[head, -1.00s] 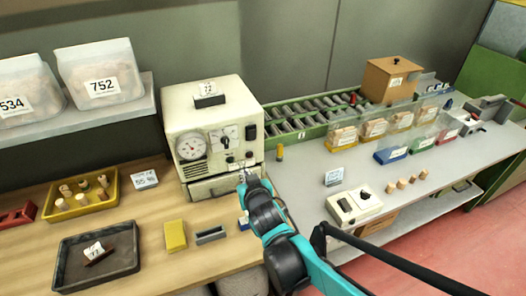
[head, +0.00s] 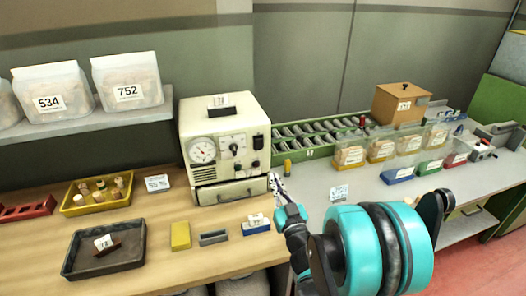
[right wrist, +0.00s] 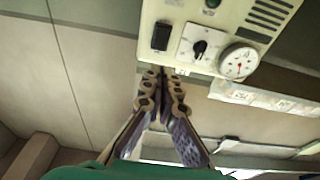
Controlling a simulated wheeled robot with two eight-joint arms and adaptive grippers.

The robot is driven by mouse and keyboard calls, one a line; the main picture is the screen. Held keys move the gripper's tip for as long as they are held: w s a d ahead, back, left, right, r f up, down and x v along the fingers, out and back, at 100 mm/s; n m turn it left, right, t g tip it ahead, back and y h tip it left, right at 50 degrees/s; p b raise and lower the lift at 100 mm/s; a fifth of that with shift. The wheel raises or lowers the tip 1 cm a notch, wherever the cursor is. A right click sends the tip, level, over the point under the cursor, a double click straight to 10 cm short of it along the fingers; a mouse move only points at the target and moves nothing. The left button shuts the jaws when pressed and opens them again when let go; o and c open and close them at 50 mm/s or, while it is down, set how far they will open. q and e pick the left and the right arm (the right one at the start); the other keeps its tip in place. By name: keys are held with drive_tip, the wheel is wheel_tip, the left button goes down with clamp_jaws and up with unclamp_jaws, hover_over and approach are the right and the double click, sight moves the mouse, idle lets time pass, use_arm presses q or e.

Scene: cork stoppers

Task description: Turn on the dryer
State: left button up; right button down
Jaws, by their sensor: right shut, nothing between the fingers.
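The dryer (head: 222,150) is a cream box on the wooden bench, with a round gauge, a dial, dark switches and a drawer at its base. In the right wrist view its front panel (right wrist: 180,62) shows a black rocker switch (right wrist: 161,37), a rotary knob (right wrist: 200,47), a gauge and a green lamp, upside down. My right gripper (head: 274,182) is shut and empty at the dryer's lower right corner. In the right wrist view its fingertips (right wrist: 161,75) are at the panel's edge near the black switch; contact cannot be told. My left gripper is not in view.
A yellow tray of corks (head: 74,208) and a dark tray (head: 70,262) stand on the left. A yellow block (head: 180,236) and a grey holder (head: 213,238) lie before the dryer. A shelf with bags is upper left.

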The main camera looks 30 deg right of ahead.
sight(259, 143)
drive_tip(key=x, duration=1.3)
drive_tip(key=shift+b, duration=0.4)
drive_tip(key=shift+w+d+r, duration=0.15)
drive_tip(key=shift+w, duration=0.35)
